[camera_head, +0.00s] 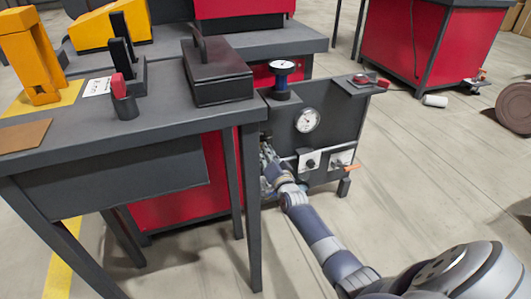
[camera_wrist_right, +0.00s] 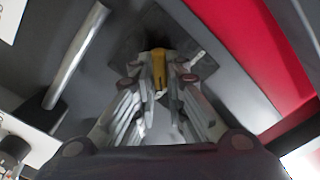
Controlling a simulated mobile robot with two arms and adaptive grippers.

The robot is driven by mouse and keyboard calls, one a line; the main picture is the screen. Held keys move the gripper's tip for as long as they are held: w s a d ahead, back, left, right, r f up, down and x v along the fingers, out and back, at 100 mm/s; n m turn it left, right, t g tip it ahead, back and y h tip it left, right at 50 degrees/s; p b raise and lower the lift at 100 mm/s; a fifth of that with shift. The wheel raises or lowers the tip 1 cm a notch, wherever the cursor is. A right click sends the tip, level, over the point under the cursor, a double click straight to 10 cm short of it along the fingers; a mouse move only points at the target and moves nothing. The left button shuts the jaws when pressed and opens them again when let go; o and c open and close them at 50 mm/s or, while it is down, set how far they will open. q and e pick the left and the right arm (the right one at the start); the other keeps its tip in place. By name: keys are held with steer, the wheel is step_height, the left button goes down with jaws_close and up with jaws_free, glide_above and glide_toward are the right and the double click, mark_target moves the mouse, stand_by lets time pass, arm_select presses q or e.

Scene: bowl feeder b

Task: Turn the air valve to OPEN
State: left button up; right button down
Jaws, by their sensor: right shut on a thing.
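In the right wrist view a yellow handle (camera_wrist_right: 158,65), which looks like the air valve's, stands in front of a dark square plate (camera_wrist_right: 125,45). My right gripper (camera_wrist_right: 158,92) is shut on it, with a finger on each side. In the head view my right gripper (camera_head: 267,158) is at the left end of the dark panel (camera_head: 345,110), beside the near table's leg. The handle is hidden there, and I cannot read any OPEN mark. My left gripper is not in view.
The panel carries a round gauge (camera_head: 307,120), a small knob (camera_head: 310,163) and an orange-tipped lever (camera_head: 347,167). A second gauge (camera_head: 282,66) stands above. The near table (camera_head: 130,125) and its leg (camera_head: 249,210) are close on the left. Floor to the right is mostly open.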

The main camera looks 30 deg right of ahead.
stand_by(0.5)
steer(key=c, duration=1.6)
jaws_free()
steer(key=shift+c, duration=0.2)
steer(key=shift+s, duration=0.1)
steer(key=v, duration=1.1)
steer(key=shift+s, duration=0.4)
steer(key=shift+s+f, duration=0.1)
